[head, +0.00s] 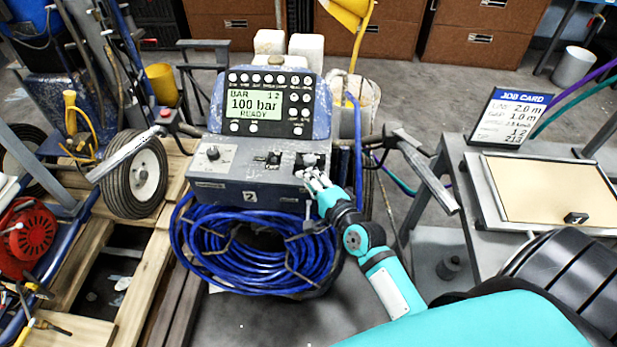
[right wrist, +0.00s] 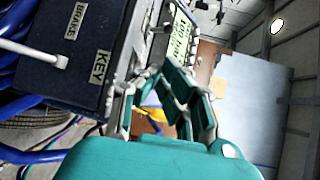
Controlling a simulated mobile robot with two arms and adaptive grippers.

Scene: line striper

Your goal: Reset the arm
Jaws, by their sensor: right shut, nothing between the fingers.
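My right arm reaches in from the lower right of the head view. Its gripper (head: 316,182) is shut and empty, in front of the right side of the line striper's control box (head: 240,190). It is close to a knob (head: 309,160) on the sloped panel; I cannot tell if it touches. In the right wrist view the teal-padded fingers (right wrist: 184,92) are together, near the box's edge. The side of the box (right wrist: 75,50) there has labels "BRAKE" and "KEY". The striper's display (head: 253,104) reads "100 bar READY". My left gripper is not in view.
A coiled blue hose (head: 250,250) hangs below the box. A handlebar (head: 425,172) juts out to the right. A bench with a job card (head: 510,118) and a clipboard (head: 550,190) stands at the right. Wooden pallets (head: 165,275) and a red reel (head: 27,240) are at the left.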

